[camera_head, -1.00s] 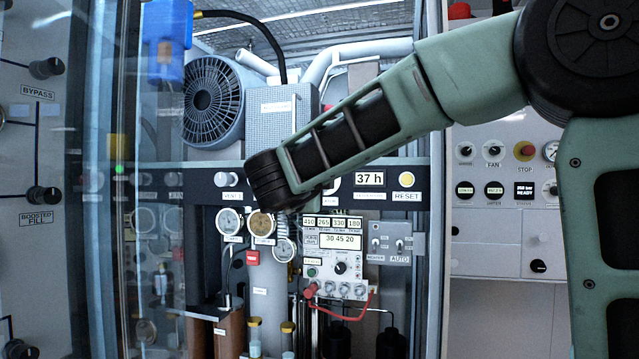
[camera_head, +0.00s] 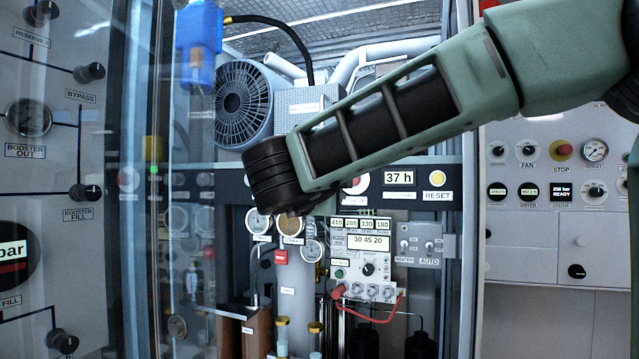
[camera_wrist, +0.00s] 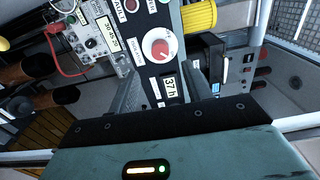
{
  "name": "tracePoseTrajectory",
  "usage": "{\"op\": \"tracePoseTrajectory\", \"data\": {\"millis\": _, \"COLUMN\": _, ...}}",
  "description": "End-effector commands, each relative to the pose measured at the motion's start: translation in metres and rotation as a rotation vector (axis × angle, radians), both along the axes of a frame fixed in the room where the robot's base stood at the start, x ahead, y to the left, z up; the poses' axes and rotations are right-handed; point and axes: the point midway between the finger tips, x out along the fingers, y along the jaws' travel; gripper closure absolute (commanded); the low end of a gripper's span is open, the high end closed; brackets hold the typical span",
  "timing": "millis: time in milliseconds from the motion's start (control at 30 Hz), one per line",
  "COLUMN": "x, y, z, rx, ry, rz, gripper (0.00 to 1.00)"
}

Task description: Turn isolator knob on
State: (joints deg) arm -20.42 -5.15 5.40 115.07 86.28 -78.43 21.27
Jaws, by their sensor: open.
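A red knob on a round white disc, which I take to be the isolator knob (camera_wrist: 159,47), is on the dark panel strip in the wrist view. In the head view the knob (camera_head: 355,185) shows only in part, at the lower edge of my arm. The "37 h" display (camera_wrist: 172,88) sits beside it. My gripper (camera_wrist: 164,82) is open and empty, its dark fingers on either side of the display. The knob lies beyond the fingertips, apart from them. In the head view my gripper is hidden behind my arm.
A meter box (camera_head: 367,255) with a red cable hangs below the strip, beside gauges (camera_head: 290,225). A fan (camera_head: 243,103) and pipes are above. A clear door (camera_head: 185,200) stands to the left. A control panel (camera_head: 555,210) is at right.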

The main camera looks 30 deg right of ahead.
Motion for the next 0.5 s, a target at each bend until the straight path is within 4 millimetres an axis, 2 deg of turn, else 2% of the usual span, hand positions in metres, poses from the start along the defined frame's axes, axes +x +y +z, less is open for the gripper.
{"op": "tracePoseTrajectory", "data": {"millis": 100, "x": -0.018, "y": 0.024, "z": -0.002, "rx": 0.001, "ry": -0.001, "rz": 0.005, "gripper": 0.51}}
{"op": "tracePoseTrajectory", "data": {"millis": 233, "x": -0.035, "y": 0.046, "z": -0.002, "rx": 0.001, "ry": -0.001, "rz": 0.004, "gripper": 0.51}}
{"op": "tracePoseTrajectory", "data": {"millis": 500, "x": -0.057, "y": 0.073, "z": -0.001, "rx": 0.001, "ry": 0.001, "rz": 0.000, "gripper": 0.51}}
